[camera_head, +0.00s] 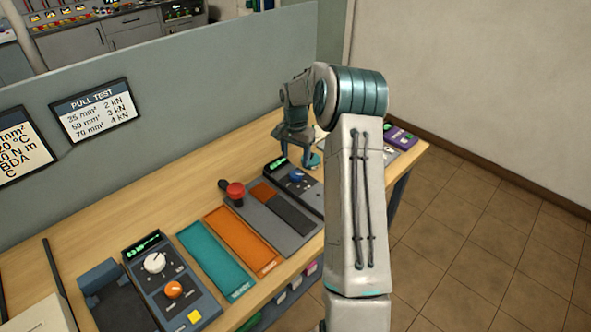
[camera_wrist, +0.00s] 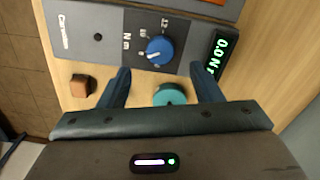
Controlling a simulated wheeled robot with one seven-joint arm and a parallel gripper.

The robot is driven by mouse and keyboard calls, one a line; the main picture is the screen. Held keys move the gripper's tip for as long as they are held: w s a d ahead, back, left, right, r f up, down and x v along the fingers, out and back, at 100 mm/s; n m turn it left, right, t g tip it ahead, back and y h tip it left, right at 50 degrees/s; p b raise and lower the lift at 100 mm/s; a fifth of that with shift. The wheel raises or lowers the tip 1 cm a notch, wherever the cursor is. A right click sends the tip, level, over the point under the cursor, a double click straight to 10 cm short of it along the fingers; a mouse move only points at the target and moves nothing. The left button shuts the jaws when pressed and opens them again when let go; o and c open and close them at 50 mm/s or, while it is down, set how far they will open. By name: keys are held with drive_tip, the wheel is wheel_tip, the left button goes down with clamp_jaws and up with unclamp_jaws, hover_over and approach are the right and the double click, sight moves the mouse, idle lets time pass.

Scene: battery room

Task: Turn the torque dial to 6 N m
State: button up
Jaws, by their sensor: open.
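The blue torque dial (camera_wrist: 160,49) sits on a dark panel with printed numbers and "N m" beside it. In the head view the dial (camera_head: 297,175) is on the grey device at the bench's right part. The green display (camera_wrist: 221,54) by the dial reads 0.0 with a unit partly cut off. My gripper (camera_wrist: 160,70) is open, its two dark fingers apart on either side of the dial's near side, not closed on it. My gripper also shows in the head view (camera_head: 298,152), just beyond the dial.
A teal round piece (camera_wrist: 170,95) lies between my fingers in the wrist view. A brown block (camera_wrist: 80,86) is on the bench to the left.

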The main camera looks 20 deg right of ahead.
sight(295, 175)
wheel_tip(295, 175, down, 8)
drive_tip(key=shift+r+p, duration=0.25)
drive_tip(key=shift+p, duration=0.5)
drive_tip(key=c, duration=1)
